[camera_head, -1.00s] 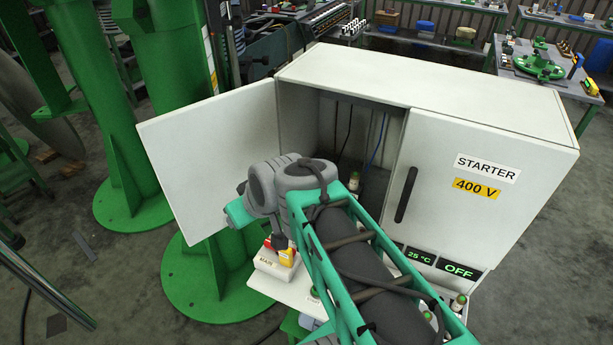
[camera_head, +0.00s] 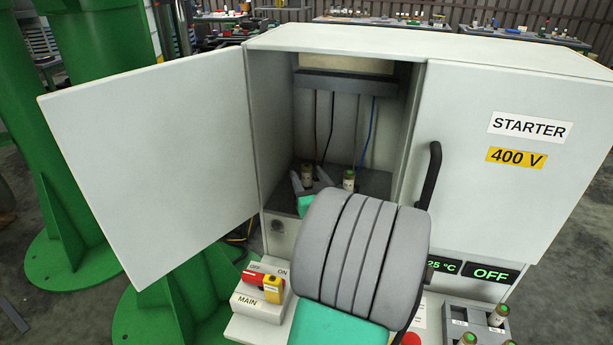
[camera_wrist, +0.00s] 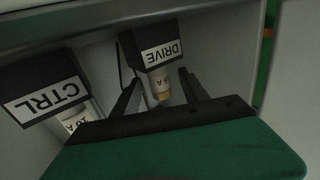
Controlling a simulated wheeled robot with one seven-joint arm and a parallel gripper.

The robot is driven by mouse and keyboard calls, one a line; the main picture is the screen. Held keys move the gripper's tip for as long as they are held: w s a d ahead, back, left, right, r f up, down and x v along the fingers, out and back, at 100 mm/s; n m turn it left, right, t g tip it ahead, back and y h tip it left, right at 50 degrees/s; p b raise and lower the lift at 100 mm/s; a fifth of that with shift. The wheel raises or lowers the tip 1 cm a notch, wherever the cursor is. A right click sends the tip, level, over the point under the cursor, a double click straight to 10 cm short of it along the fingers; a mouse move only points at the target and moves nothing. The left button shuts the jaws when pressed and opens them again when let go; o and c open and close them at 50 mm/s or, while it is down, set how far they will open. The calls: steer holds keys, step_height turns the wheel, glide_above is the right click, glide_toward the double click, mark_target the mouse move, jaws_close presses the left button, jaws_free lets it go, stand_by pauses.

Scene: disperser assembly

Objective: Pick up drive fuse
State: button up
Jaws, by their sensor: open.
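The drive fuse (camera_wrist: 160,86) is a pale cylinder with a brass-coloured end, at a black holder labelled DRIVE (camera_wrist: 161,53) in the wrist view. My gripper (camera_wrist: 157,88) is open, with one dark finger on each side of this fuse. I cannot tell whether either finger touches it. In the head view my gripper (camera_head: 311,181) is inside the open starter cabinet, around the left of two upright fuses (camera_head: 307,172). The gripper's lower part is hidden behind my grey wrist.
A second fuse (camera_wrist: 76,126) at the CTRL holder (camera_wrist: 46,98) is close beside my gripper. The cabinet's (camera_head: 270,120) left door (camera_head: 150,150) is open and its right door (camera_head: 510,160) is shut. A MAIN switch box (camera_head: 262,297) and a fuse tray (camera_head: 470,318) stand in front.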

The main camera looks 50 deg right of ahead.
steer(key=shift+x, duration=0.9)
jaws_close()
